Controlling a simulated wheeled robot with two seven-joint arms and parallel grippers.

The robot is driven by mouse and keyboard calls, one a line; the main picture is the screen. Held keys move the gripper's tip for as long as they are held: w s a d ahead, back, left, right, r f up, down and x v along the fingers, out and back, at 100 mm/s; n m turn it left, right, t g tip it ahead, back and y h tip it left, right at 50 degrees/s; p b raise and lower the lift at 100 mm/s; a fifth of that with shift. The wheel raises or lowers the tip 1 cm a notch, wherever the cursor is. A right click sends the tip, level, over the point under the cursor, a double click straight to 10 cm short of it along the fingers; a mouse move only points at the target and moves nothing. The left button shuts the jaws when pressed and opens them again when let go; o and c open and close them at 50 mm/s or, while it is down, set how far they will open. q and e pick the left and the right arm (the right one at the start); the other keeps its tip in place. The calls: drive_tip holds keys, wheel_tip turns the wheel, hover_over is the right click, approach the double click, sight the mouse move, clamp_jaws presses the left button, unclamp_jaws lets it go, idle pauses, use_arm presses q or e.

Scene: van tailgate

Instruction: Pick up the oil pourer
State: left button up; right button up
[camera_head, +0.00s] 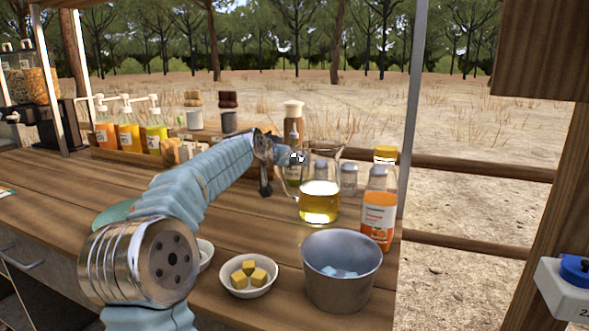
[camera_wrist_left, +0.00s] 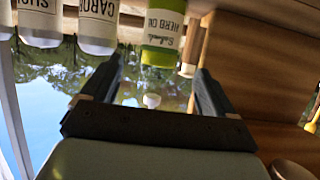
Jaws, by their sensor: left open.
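A bottle labelled herb oil (camera_wrist_left: 163,30), pale with a green end, appears to be the oil pourer; it shows at the top of the left wrist view. In the head view, a slim bottle with a pale top (camera_head: 293,125) stands behind my left gripper, its lower part partly hidden; I cannot tell for sure that it is the same bottle. My left gripper (camera_head: 278,168) is open and empty beside it. In the wrist view its two fingers (camera_wrist_left: 158,72) are spread, pointing toward the herb oil bottle. My right gripper is not in view.
A glass jug of yellow liquid (camera_head: 320,203) stands just right of my gripper. An orange bottle (camera_head: 378,212), a metal bucket (camera_head: 341,278) and a bowl of yellow cubes (camera_head: 236,289) are nearer. Pump bottles (camera_head: 129,138) stand at the back left.

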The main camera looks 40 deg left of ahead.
use_arm(q)
drive_tip(key=shift+w+a+f, duration=0.1)
drive_tip(key=shift+w+a, duration=0.1)
drive_tip(key=shift+w, duration=0.55)
drive_tip(key=p+x, duration=0.2)
drive_tip(key=x, duration=0.3)
drive_tip(key=shift+w+a+f, duration=0.1)
drive_tip(key=shift+w+f, duration=0.1)
drive_tip(key=shift+w, duration=0.15)
drive_tip(key=c, duration=1.2)
drive_tip(key=shift+c, duration=0.4)
drive_tip(key=shift+r, duration=0.2)
